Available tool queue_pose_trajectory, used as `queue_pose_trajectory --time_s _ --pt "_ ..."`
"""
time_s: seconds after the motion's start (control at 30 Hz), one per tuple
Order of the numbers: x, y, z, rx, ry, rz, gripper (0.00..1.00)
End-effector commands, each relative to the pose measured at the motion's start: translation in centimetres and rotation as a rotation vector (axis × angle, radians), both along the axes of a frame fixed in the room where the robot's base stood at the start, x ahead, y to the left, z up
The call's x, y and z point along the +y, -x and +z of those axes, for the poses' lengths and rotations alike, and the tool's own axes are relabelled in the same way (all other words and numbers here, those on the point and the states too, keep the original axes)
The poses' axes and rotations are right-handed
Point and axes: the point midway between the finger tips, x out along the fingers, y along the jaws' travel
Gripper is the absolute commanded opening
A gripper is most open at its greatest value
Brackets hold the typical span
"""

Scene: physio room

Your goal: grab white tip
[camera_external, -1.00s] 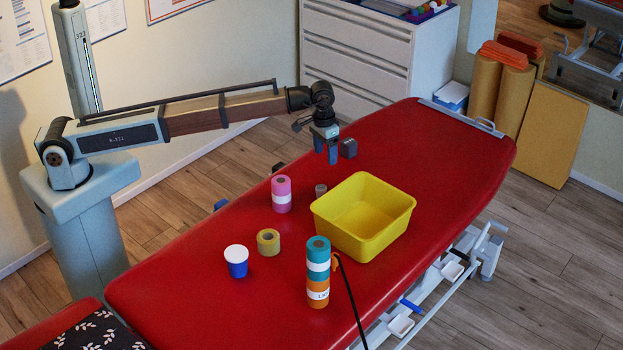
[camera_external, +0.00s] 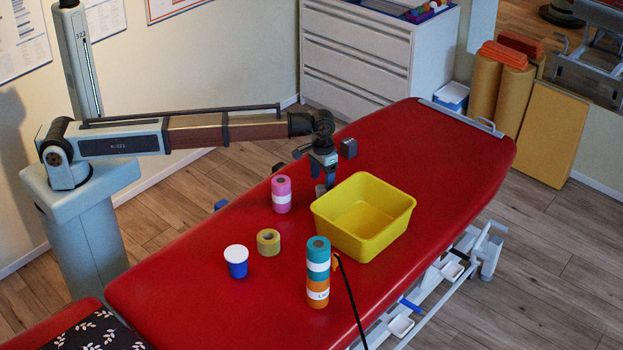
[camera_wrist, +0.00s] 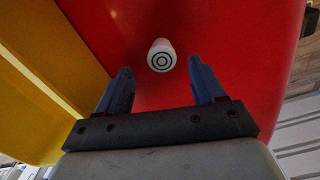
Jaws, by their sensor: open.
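The white tip (camera_wrist: 161,55) is a small, round, pale piece with dark concentric rings on its upper face. In the wrist view it stands on the red couch, ahead of and between my two blue fingertips. In the external view it is a small greyish piece (camera_external: 320,189), partly hidden by my gripper (camera_external: 323,174). My gripper, also in the wrist view (camera_wrist: 160,70), is open, with nothing between its fingers. It is low over the couch, just above or beside the tip; I cannot tell whether it touches it.
A yellow tub (camera_external: 347,238) stands close to the right. A pink-and-white roll (camera_external: 281,196) stands to the left. A yellow tape roll (camera_external: 268,242), a blue cup with white lid (camera_external: 236,262) and a teal-orange stack (camera_external: 318,275) stand nearer.

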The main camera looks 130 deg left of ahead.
Motion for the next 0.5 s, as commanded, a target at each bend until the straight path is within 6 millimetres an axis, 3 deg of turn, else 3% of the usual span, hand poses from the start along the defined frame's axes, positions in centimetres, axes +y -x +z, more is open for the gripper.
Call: queue_pose_trajectory --time_s 0.33,0.5 --pt "-0.1 0.3 -4.1 0.000 0.000 0.000 0.68" --pt "-0.1 0.3 -4.8 0.000 0.000 0.000 0.68"
